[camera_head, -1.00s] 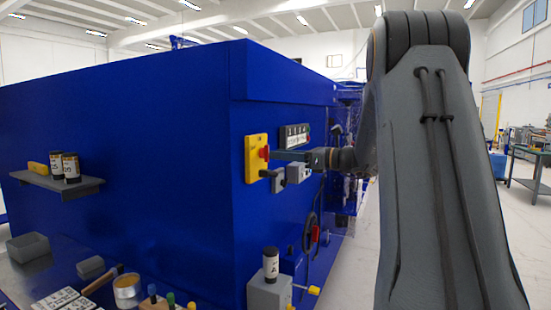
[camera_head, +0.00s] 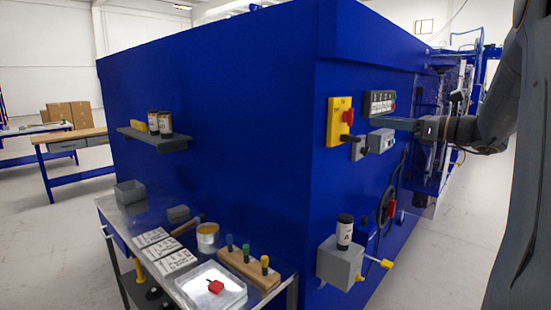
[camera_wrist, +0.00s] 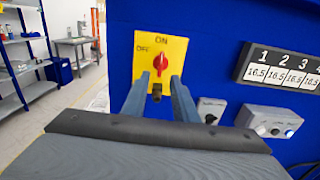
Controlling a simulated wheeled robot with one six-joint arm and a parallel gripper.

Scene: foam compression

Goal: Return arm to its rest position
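My gripper (camera_head: 376,121) is at the right face of the blue machine (camera_head: 225,100), its fingers pointing left at the yellow switch plate (camera_head: 335,132). In the wrist view the two fingers of my gripper (camera_wrist: 160,78) are apart, with nothing held between them. The red knob (camera_wrist: 160,63) of the switch shows between and just beyond the tips, under the words ON and OFF. Whether a finger touches the knob cannot be told. My arm reaches in from the right edge of the head view.
A numbered display (camera_wrist: 285,70) and grey control boxes (camera_wrist: 268,122) sit close right of the fingers. Open floor lies at the right.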

